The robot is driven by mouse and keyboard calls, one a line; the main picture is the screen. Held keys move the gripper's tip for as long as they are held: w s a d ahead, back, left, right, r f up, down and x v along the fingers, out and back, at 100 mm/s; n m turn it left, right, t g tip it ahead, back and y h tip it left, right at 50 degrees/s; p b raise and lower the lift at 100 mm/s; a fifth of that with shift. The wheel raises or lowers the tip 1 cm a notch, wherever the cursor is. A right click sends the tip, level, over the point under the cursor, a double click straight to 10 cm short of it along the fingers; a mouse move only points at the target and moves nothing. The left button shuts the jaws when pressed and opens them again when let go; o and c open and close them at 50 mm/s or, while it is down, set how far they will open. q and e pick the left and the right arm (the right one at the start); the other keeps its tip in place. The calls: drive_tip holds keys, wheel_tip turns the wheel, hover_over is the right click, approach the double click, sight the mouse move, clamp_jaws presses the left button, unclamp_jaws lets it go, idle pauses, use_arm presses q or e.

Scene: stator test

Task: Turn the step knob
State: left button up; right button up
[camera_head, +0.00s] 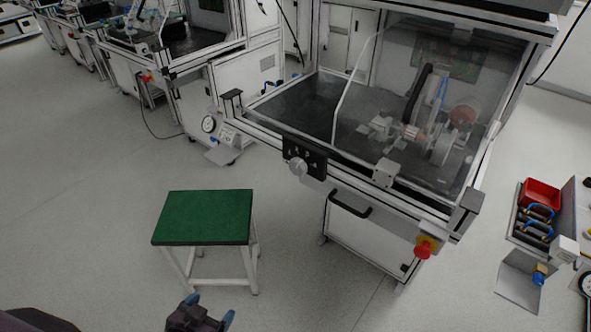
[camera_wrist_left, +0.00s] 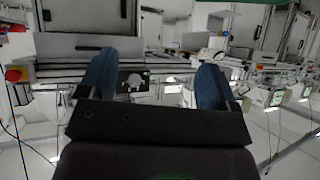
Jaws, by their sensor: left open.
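The step knob (camera_head: 297,167) is a light grey round knob on a black panel (camera_head: 308,156) at the front left of the test bench. My left gripper (camera_head: 207,307) shows at the bottom of the head view, low and well apart from the knob, with its blue fingertips spread. In the left wrist view the knob (camera_wrist_left: 134,82) and its black panel lie beyond the gap between the two blue fingers (camera_wrist_left: 153,85). The left gripper is open and empty. My right gripper does not show.
A green-topped stool (camera_head: 204,217) stands left of the bench front. The bench has a black handle (camera_head: 350,204) and a red emergency button (camera_head: 423,250). A red bin (camera_head: 539,195) stands at the right. Open floor lies left of the stool.

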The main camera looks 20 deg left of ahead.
use_arm(q)
drive_tip(key=w+d+r+m+t+h, duration=0.15)
drive_tip(key=w+r, duration=0.35)
drive_tip(key=w, duration=0.7)
drive_tip(key=w+d+r+m+t+h, duration=0.1)
drive_tip(key=w+d+r+t+h, duration=0.3)
drive_tip(key=w, duration=0.7)
drive_tip(key=n, duration=0.4)
approach(295, 169)
drive_tip(key=shift+h, duration=0.35)
drive_tip(key=b+x, duration=0.1)
drive_tip(key=x, duration=0.7)
drive_tip(key=shift+w+f+b, duration=0.2)
drive_tip(key=shift+w+b, duration=0.15)
drive_tip(key=shift+w, duration=0.1)
drive_tip(key=shift+w+d+r, duration=0.1)
drive_tip(key=shift+w+d, duration=0.05)
drive_tip(key=shift+w, duration=0.45)
drive_tip(key=shift+c, duration=1.1)
drive_tip(key=c, duration=0.7)
